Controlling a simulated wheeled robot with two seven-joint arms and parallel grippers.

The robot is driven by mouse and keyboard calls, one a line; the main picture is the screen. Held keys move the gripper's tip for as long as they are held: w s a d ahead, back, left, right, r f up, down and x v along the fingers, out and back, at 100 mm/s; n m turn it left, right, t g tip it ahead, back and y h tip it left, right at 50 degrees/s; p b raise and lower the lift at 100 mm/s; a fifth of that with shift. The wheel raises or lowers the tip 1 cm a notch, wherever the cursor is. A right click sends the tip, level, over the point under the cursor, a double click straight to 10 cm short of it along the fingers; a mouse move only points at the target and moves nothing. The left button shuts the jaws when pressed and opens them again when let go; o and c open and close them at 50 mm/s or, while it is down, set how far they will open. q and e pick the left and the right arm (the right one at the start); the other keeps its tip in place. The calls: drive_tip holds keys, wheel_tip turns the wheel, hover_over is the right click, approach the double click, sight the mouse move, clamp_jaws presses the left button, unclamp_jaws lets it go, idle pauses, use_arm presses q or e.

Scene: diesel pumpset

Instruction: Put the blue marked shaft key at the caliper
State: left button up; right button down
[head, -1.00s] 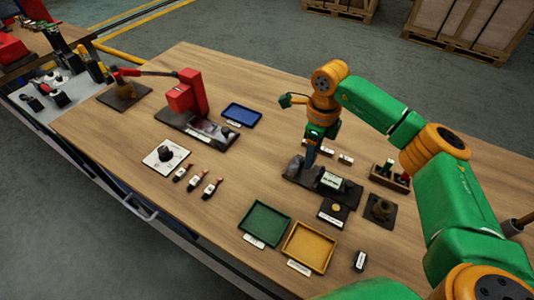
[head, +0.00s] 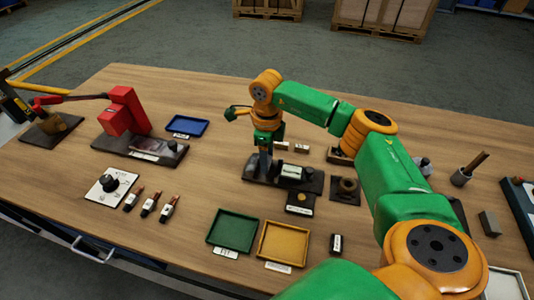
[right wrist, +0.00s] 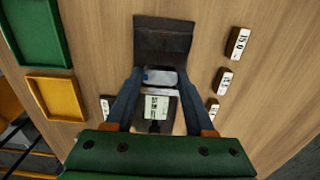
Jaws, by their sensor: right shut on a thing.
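The caliper (head: 312,181) is a dark fixture with a white label plate, near the middle of the table. It also shows in the right wrist view as a dark block (right wrist: 163,37) with a labelled part below. My right gripper (head: 264,150) points down at the left part of the caliper. In the right wrist view its fingers (right wrist: 160,74) are shut on a small grey piece with a blue patch, apparently the blue marked shaft key (right wrist: 152,77). The key is at the caliper; whether it touches it I cannot tell. My left gripper is not in view.
Green (head: 232,229) and yellow (head: 283,243) trays lie in front of the caliper. A blue tray (head: 187,126) and a red press (head: 124,112) stand to the left. Small labelled blocks (right wrist: 237,43) lie beside the caliper. Bare table lies between the press and the caliper.

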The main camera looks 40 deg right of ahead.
wheel_tip(320, 180, down, 2)
drive_tip(key=shift+b, duration=0.3)
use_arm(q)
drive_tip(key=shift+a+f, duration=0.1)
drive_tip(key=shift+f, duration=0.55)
use_arm(e)
drive_tip(key=shift+w+r, duration=0.1)
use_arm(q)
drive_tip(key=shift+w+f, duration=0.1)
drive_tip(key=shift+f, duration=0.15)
use_arm(e)
drive_tip(key=shift+f, duration=0.35)
drive_tip(key=shift+c, duration=0.9)
unclamp_jaws()
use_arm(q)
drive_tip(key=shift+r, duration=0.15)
use_arm(e)
drive_tip(key=shift+r, duration=0.15)
wheel_tip(320, 180, up, 7)
drive_tip(key=p, duration=0.6)
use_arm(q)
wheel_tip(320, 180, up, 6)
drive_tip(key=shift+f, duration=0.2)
